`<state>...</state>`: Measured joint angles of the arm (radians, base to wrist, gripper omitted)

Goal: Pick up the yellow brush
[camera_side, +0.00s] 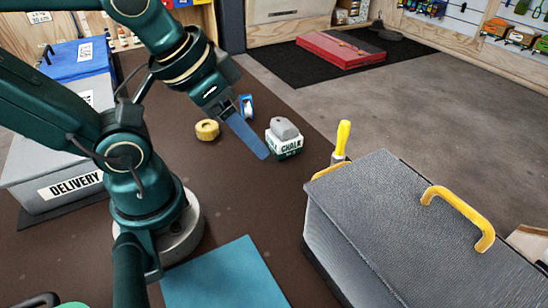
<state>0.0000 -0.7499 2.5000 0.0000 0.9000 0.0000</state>
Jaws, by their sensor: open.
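The yellow brush (342,138) stands upright at the far left corner of a large grey box. Its yellow handle shows, but its lower end is mostly hidden behind the box. My gripper (258,148) is to the left of the brush, above the brown mat, with a clear gap between them. One long blue finger shows plainly, pointing down and right. The gripper is open, and I see nothing held in it.
The grey box (365,215) with a yellow handle (465,212) fills the lower right. A chalk box (287,144) with a grey block on top stands between gripper and brush. A yellow roll (207,130) and a blue-and-white item (247,106) are nearby. A teal sheet (228,278) lies in front.

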